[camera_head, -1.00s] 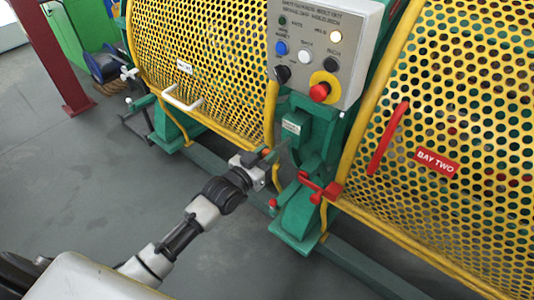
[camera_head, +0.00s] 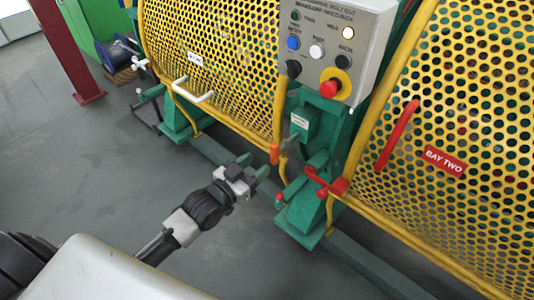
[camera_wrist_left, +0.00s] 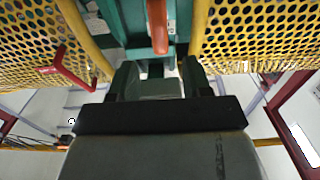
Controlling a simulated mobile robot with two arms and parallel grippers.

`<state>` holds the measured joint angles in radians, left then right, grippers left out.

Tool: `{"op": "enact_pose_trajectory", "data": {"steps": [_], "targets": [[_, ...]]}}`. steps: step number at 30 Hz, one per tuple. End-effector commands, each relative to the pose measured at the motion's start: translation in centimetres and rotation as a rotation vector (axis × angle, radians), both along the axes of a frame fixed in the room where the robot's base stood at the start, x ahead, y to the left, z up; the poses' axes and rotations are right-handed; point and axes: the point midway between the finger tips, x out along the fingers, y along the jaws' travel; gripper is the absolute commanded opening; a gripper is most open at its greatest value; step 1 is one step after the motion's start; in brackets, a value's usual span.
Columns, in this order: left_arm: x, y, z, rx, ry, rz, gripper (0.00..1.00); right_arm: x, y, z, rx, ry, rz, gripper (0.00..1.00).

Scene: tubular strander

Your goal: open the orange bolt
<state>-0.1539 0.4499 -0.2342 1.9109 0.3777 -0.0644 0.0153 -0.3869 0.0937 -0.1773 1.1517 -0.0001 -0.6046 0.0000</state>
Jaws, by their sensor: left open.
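The orange bolt (camera_head: 274,154) shows as a short orange handle on the green stand between the two yellow mesh guards, below the control box. In the left wrist view the orange bolt (camera_wrist_left: 157,25) hangs upright at the top centre, beyond the jaws. My left gripper (camera_head: 257,169) is to the left of and a little below the bolt, apart from it. In the left wrist view the left gripper (camera_wrist_left: 160,82) has its two dark fingers spread with nothing held between them. My right gripper is not in view.
The grey control box (camera_head: 333,45) with a red stop button (camera_head: 329,88) stands above. A red handle (camera_head: 326,182) sits right of my gripper on the green stand (camera_head: 303,212). Yellow mesh guards (camera_head: 222,70) flank it. Grey floor (camera_head: 110,200) to the left is free.

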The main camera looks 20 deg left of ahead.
Motion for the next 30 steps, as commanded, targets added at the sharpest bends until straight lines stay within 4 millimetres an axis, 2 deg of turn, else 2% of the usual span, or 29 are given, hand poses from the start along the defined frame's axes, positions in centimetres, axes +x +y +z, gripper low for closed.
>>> {"op": "enact_pose_trajectory", "data": {"steps": [3, 7, 17, 25, 28, 30], "targets": [[-1.6, 0.6, 0.0, 0.000, 0.000, 0.000, 0.49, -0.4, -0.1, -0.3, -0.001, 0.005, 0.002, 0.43], [-2.4, 0.9, 0.0, 0.000, 0.000, 0.000, 0.49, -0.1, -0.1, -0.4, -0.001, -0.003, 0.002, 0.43], [-2.6, 1.0, 0.0, -0.001, -0.002, 0.000, 0.49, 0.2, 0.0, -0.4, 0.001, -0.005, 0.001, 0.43], [-2.6, 1.0, -0.2, 0.000, 0.003, 0.002, 0.49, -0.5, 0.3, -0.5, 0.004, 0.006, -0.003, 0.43], [-2.6, 1.3, -2.1, 0.015, 0.049, 0.019, 0.49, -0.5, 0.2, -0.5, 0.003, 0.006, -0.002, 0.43], [-2.9, 1.8, -5.1, 0.039, 0.124, 0.045, 0.49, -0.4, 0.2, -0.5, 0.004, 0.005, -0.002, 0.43]]}}
